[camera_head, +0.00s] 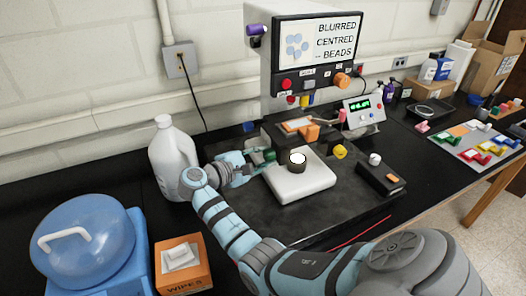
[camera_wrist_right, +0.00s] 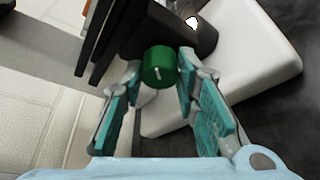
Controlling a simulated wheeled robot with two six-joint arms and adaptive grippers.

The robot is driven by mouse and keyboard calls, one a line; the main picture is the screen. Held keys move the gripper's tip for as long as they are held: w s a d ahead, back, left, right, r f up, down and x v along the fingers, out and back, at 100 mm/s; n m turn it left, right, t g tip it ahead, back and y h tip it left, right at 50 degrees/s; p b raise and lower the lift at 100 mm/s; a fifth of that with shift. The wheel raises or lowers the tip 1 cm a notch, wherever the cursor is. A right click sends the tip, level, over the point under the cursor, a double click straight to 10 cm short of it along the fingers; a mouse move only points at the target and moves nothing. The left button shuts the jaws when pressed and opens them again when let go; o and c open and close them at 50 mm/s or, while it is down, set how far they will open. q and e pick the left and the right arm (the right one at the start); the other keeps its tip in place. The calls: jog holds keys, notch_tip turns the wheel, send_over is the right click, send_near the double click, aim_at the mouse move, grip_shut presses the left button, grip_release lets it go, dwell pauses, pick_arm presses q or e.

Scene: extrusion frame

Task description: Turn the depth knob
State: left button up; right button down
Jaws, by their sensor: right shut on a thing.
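A green knob (camera_head: 269,155) with a pale mark sticks out from the left side of the dark machine, beside the white block and its dark round piece. In the right wrist view the green knob (camera_wrist_right: 158,65) sits between my fingertips. My right gripper (camera_head: 262,162) reaches it from the left and is shut on it; the same gripper (camera_wrist_right: 160,72) shows its teal fingers on both sides of the knob. I cannot read which knob is labelled depth. My left gripper is not in view.
A screen (camera_head: 326,42) reads "BLURRED CENTRED BEADS". Other knobs are purple (camera_head: 257,29), orange (camera_head: 342,80) and yellow (camera_head: 340,151). A white jug (camera_head: 172,158) stands close to my right wrist. A white block (camera_head: 306,184) lies below the knob. A wipes box (camera_head: 183,268) stands at front left.

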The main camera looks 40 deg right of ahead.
jog(key=c, duration=1.2)
grip_release()
jog(key=shift+c, duration=0.2)
jog(key=shift+a, duration=0.1)
jog(key=v, duration=1.2)
